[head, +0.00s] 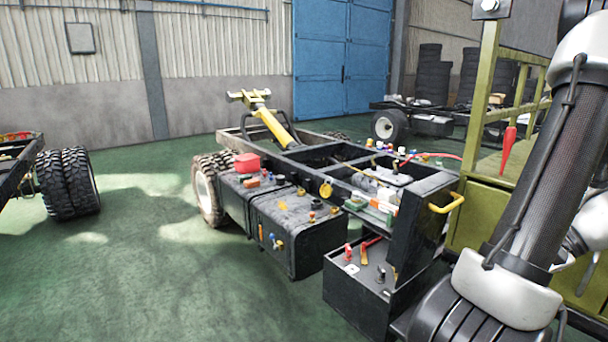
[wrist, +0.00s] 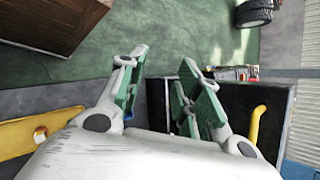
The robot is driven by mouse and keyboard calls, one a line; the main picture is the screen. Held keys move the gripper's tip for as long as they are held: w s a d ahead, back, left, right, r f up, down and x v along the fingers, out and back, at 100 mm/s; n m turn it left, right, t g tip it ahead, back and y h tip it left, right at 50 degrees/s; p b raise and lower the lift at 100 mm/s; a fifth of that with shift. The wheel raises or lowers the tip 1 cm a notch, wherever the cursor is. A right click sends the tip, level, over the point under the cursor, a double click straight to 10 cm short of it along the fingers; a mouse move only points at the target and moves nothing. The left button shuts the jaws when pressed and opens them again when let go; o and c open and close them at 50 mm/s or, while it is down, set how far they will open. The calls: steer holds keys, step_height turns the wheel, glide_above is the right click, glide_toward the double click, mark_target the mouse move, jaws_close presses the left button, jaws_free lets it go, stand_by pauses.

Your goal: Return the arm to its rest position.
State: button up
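My arm shows at the right of the head view, a dark ribbed link (head: 535,165) with pale joint covers. It stands in front of an olive-green frame. My gripper (wrist: 162,70) shows only in the wrist view, with two green-padded fingers spread apart. I see nothing held between them. Green floor and a black panel (wrist: 262,98) show behind and beside the fingers. The gripper is outside the head view.
A truck chassis (head: 290,215) with loose parts, a yellow handle (head: 447,203) and a black box (head: 360,295) stands close left of my arm. The olive frame (head: 482,215) is close behind it. Open green floor (head: 120,270) lies left, beside another wheeled chassis (head: 18,165).

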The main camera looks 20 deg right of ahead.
steer(key=w+a+r+n+g+h, duration=0.1)
steer(key=w+a+r+n+h, duration=0.3)
steer(key=a+r+n, duration=1.2)
steer(key=a+h, duration=0.3)
steer(key=shift+w+a+r+g+h, duration=0.15)
steer(key=shift+a+r+g+h, duration=0.15)
steer(key=shift+a+r, duration=0.1)
steer(key=shift+d, duration=0.15)
